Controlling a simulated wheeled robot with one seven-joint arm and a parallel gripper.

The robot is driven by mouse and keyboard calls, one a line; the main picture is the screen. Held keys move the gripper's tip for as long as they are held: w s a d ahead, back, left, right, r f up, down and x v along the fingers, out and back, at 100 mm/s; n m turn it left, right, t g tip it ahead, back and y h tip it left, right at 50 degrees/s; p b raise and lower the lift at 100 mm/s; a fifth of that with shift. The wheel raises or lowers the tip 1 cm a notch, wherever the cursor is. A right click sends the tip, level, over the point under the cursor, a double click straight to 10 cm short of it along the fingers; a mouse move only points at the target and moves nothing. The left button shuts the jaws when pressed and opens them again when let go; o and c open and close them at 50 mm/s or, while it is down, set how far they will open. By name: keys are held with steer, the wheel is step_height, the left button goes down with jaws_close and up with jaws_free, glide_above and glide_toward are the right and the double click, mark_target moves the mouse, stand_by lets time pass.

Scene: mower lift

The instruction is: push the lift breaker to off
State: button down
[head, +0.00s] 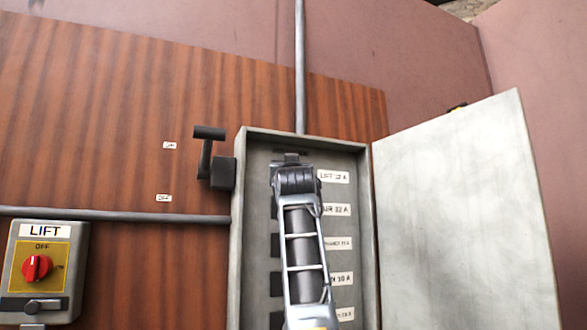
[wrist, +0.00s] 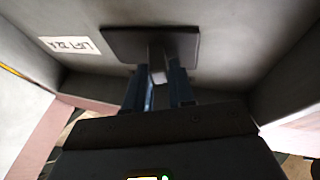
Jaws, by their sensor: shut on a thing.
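The lift breaker (wrist: 118,42) is a dark plate with a small lever (wrist: 157,72), at the top of the breaker column beside the "LIFT 32 A" label (head: 333,177). That label also shows upside down in the wrist view (wrist: 70,45). My gripper (wrist: 158,78) has its two fingers close on either side of the lever and is shut on it. In the head view my gripper (head: 290,160) is at the top of the box and hides most of this breaker. I cannot tell whether the lever is up or down.
The grey breaker box (head: 240,250) holds more labelled breakers below, partly behind my arm. Its door (head: 460,210) stands open to the right. A dark handle (head: 206,150) is raised left of the box, beside a tag. A "LIFT" switch with a red knob (head: 37,268) is lower left.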

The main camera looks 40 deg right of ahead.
steer(key=shift+w+a+m+g+h, duration=0.2)
steer(key=shift+m+g+h, duration=0.3)
steer(key=shift+h, duration=0.3)
steer(key=c, duration=1.3)
jaws_free()
steer(key=shift+b+v, duration=1.25)
steer(key=shift+v, duration=2.65)
